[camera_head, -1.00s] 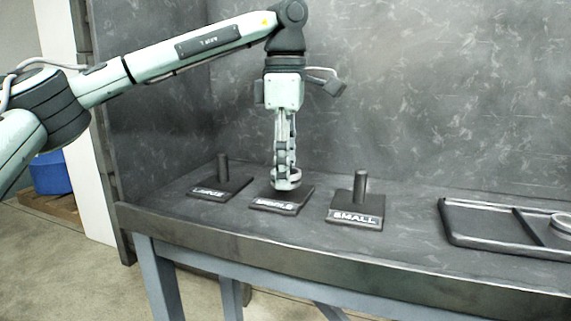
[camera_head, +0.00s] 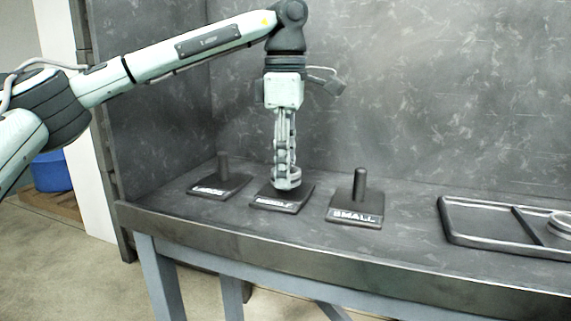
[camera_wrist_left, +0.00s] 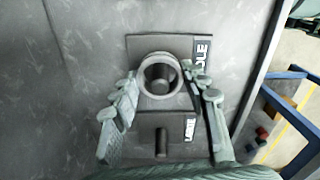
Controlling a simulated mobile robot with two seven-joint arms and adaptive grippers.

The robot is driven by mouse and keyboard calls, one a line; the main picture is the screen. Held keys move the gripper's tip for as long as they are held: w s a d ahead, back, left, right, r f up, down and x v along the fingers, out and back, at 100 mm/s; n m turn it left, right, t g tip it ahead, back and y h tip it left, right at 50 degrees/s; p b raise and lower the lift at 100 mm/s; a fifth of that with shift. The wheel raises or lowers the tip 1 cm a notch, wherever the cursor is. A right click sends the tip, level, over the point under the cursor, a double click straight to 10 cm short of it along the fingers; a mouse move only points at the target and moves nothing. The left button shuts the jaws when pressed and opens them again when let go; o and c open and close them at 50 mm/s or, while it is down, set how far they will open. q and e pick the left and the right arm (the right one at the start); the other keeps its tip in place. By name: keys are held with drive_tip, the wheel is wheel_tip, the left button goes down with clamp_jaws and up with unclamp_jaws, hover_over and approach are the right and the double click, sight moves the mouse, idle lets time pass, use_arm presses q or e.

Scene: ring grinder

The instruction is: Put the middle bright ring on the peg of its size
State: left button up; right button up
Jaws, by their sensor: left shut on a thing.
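My left gripper (camera_head: 286,182) points down over the base marked MIDDLE (camera_head: 277,205). It is shut on a bright ring, whose rim (camera_wrist_left: 160,97) shows between the fingertips in the left wrist view. In that view the dark middle peg (camera_wrist_left: 160,77) shows inside the ring's opening. The ring is low over the middle base; whether it touches the base I cannot tell. In the head view the fingers hide the middle peg and most of the ring. My right gripper is not in view.
The large base with its bare peg (camera_head: 223,168) stands to the left, and the small base with its bare peg (camera_head: 360,186) to the right. A divided tray (camera_head: 480,238) with a ring (camera_head: 562,222) in it lies at the right. A wall stands behind.

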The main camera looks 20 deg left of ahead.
use_arm(q)
drive_tip(key=shift+f+b, duration=0.3)
drive_tip(key=shift+f, duration=0.25)
drive_tip(key=o, duration=0.9)
drive_tip(key=shift+o, duration=0.2)
